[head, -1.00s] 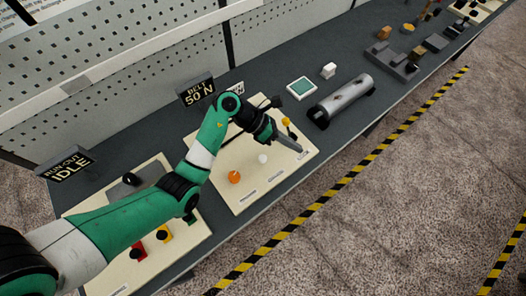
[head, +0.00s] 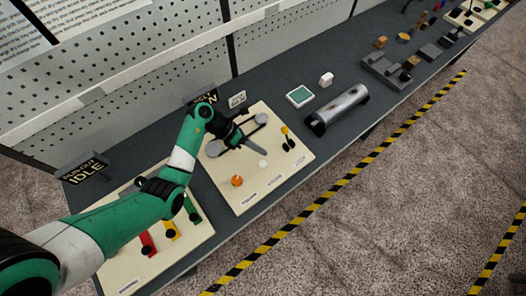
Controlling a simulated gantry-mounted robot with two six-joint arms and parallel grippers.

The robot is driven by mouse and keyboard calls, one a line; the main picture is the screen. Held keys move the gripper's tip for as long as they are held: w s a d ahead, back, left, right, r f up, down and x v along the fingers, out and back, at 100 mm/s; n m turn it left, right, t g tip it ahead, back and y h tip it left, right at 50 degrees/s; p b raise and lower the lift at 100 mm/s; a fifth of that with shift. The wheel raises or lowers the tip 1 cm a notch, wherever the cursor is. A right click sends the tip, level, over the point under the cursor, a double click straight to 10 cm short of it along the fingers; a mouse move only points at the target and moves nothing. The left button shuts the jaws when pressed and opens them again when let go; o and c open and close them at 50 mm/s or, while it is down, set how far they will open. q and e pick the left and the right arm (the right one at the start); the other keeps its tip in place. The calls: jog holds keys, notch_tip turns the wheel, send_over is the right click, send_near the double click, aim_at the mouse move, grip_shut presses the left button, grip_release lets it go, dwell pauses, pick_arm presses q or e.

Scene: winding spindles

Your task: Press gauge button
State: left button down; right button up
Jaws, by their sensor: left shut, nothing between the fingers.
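The cream belt panel (head: 262,194) carries an orange round knob (head: 237,181), a white round button (head: 263,163) and a yellow-and-black part (head: 287,138). The labels at its front edge are too small to read, so I cannot tell which one is the gauge button. My left gripper (head: 261,150) is shut and empty, with its tips over the panel just behind the white button. I cannot tell whether they touch anything. A dark belt loop (head: 258,120) shows partly behind the gripper. My right gripper is not in view.
A second cream panel (head: 150,269) with red, yellow and green levers lies under my left arm. A "RUN-OUT IDLE" sign (head: 82,168) stands behind it.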

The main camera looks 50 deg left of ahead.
aim_at(260, 163)
pick_arm(q)
notch_tip(260, 163, down, 7)
jog(key=b, duration=0.6)
jog(key=shift+f+b, duration=0.4)
dwell(1.3)
jog(key=shift+f, duration=0.4)
jog(key=shift+f+b, duration=0.45)
jog(key=shift+f, duration=0.05)
dwell(0.5)
dwell(0.3)
jog(key=shift+r+p, duration=0.95)
jog(key=shift+p, duration=0.1)
